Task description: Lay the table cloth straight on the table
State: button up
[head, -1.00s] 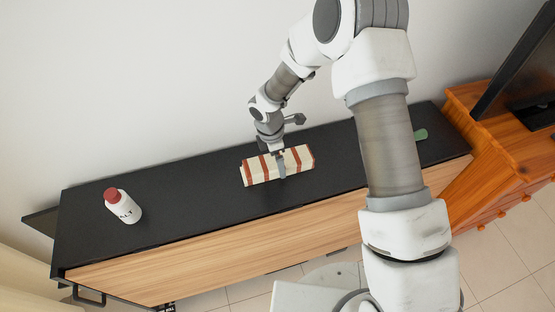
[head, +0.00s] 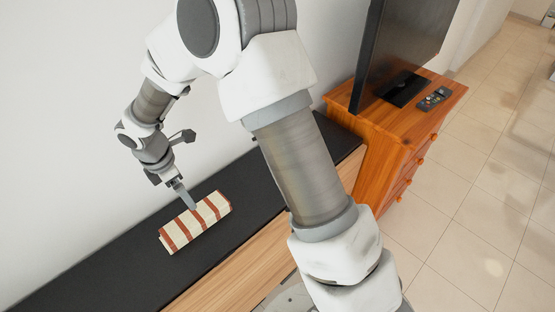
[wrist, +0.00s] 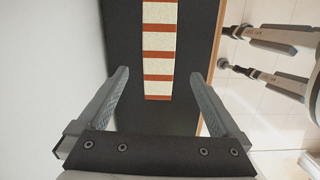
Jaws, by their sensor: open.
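The table cloth (head: 195,222) is cream with rust-red stripes. It lies folded into a narrow bundle on the black top of the long table (head: 115,270). My gripper (head: 190,205) is open and empty, just above the cloth in the head view. In the wrist view, the cloth (wrist: 158,50) runs lengthwise up the picture, and its near end lies between my two spread fingers (wrist: 158,80). The fingers seem clear of the cloth. My arm hides part of the table's right side in the head view.
A white wall (head: 70,130) stands close behind the table. An orange wooden cabinet (head: 385,135) with a television (head: 395,50) and remotes (head: 434,99) adjoins its right end. Tiled floor (head: 480,180) is open at the right.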

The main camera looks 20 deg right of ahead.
jog(key=s+d+r+m+t, duration=0.1)
jog(key=s+d+r+m, duration=0.2)
jog(key=d+r+m, duration=0.35)
jog(key=s+d+r+m+t, duration=0.15)
jog(key=d+r+m, duration=0.25)
jog(key=d+r, duration=0.55)
jog(key=s+d+r+m, duration=0.2)
jog(key=s+m, duration=0.2)
jog(key=s, duration=0.1)
jog(key=s+d+r+m+t+y, duration=0.1)
jog(key=s+d+r+m, duration=0.1)
jog(key=s+r+m, duration=0.1)
jog(key=s+d+r+m+t, duration=0.1)
jog(key=s+d+r+m, duration=0.1)
jog(key=s+m, duration=0.3)
jog(key=shift+s+r, duration=0.75)
jog(key=shift+s, duration=0.45)
